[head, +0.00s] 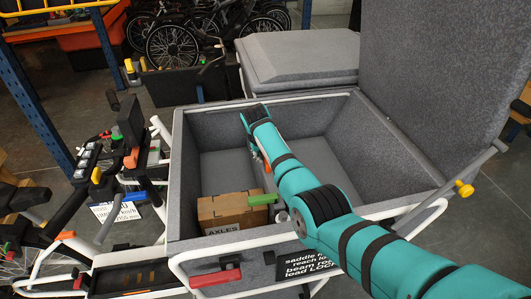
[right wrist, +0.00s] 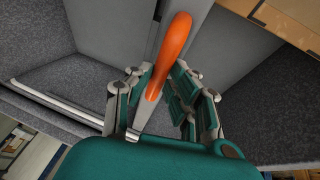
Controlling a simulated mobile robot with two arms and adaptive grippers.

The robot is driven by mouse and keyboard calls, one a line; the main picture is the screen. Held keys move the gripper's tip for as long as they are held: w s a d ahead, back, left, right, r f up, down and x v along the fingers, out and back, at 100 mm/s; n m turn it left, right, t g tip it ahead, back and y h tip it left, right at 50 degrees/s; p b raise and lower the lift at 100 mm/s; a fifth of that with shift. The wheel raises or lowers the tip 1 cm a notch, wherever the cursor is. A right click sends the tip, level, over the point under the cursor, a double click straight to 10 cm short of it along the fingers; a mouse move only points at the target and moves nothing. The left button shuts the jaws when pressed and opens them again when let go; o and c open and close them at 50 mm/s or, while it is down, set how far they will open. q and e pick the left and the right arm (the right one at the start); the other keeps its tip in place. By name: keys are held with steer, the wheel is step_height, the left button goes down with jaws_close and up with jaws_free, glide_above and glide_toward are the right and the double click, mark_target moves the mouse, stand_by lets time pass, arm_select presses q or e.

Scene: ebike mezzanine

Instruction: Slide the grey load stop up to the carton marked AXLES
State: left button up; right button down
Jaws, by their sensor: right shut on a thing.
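The carton marked AXLES (head: 222,229) is brown cardboard and stands upright at the front of the grey cargo box, its label facing the front. Part of a brown carton also shows at the upper right of the right wrist view (right wrist: 285,18). My right gripper (head: 262,158) is inside the box, behind the carton. In the right wrist view its fingers are shut on an orange handle (right wrist: 171,52). A light grey bar (right wrist: 195,22), seemingly the load stop, runs behind this handle. In the head view my arm hides most of that part. My left gripper is not in view.
The cargo box (head: 178,160) has high grey walls, with its lid (head: 430,70) raised at the right. A white tube frame (head: 190,262) runs along the front. A red lever (head: 215,277) sits there.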

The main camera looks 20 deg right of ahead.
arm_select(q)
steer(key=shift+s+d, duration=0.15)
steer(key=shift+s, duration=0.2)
arm_select(e)
steer(key=shift+a, duration=0.1)
steer(key=c, duration=1.2)
jaws_free()
steer(key=shift+c, duration=0.2)
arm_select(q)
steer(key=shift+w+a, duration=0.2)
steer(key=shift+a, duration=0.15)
arm_select(e)
steer(key=v, duration=1.2)
steer(key=shift+w, duration=0.1)
